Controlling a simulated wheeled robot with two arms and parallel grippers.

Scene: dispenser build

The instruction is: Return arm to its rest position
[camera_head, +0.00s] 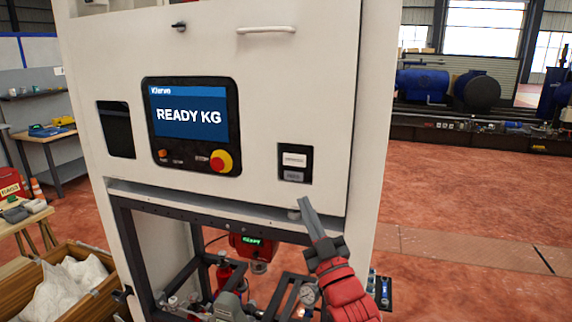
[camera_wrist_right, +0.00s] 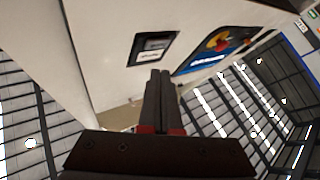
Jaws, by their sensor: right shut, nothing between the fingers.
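My right gripper (camera_head: 308,212) is raised in front of the lower right of the white dispenser cabinet (camera_head: 290,85). Its fingers are together with nothing between them. In the right wrist view the shut fingers (camera_wrist_right: 158,95) point at the cabinet front, below a small dark panel with a white label (camera_wrist_right: 152,48). That panel also shows in the head view (camera_head: 294,162), just above the fingertips. I cannot tell whether the fingertips touch the cabinet. The cabinet screen (camera_head: 189,115) reads "READY KG". My left gripper is not in view.
A red emergency button (camera_head: 221,161) sits below the screen. The dark lower frame (camera_head: 135,250) holds piping, a gauge (camera_head: 309,294) and a red unit with a green display (camera_head: 254,241). A wooden crate with white bags (camera_head: 75,285) stands at left. The red floor at right (camera_head: 470,200) is clear.

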